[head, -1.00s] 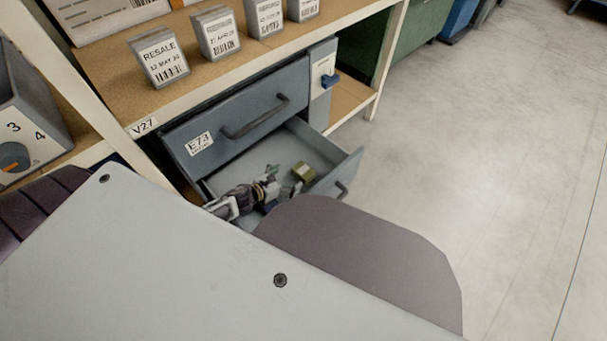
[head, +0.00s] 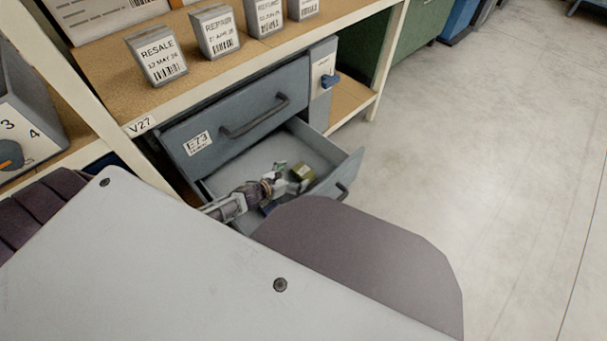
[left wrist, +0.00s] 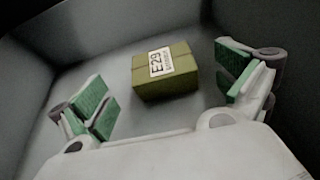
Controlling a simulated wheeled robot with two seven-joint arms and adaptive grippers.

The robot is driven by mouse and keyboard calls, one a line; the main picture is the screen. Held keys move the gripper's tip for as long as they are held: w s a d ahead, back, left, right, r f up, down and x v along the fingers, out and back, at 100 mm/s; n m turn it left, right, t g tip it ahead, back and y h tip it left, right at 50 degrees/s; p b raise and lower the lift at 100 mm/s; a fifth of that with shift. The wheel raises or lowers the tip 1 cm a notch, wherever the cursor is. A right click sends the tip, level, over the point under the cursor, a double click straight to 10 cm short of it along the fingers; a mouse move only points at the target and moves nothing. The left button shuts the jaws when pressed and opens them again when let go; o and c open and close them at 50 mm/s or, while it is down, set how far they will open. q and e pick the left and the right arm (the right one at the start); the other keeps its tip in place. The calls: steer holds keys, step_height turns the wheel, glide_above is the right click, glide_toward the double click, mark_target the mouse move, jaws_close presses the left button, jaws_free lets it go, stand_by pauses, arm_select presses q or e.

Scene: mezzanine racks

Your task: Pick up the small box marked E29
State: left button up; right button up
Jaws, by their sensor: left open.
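The small olive-green box marked E29 (left wrist: 166,75) lies on the floor of an open drawer, its white label facing up in the left wrist view. In the head view the box (head: 302,173) is near the drawer's front right part. My left gripper (left wrist: 166,95) is open, with green-padded fingers apart on either side of the box and not touching it. In the head view my left gripper (head: 284,181) is inside the drawer, just left of the box. My right gripper is not in view.
The open drawer (head: 349,172) has grey walls close around the gripper. Above it is a shut drawer marked E73 (head: 240,120). A shelf (head: 110,75) above holds several small labelled blocks. The floor (head: 470,150) to the right is clear.

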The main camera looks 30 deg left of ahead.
mark_target(303, 171)
arm_select(q)
steer(key=shift+b+x, duration=0.65)
steer(key=shift+x, duration=0.4)
steer(key=shift+b+x, duration=0.7)
steer(key=shift+x, duration=0.8)
steer(key=shift+s+f, duration=0.1)
steer(key=shift+f, duration=0.05)
steer(key=c, duration=1.1)
steer(key=shift+r, duration=0.2)
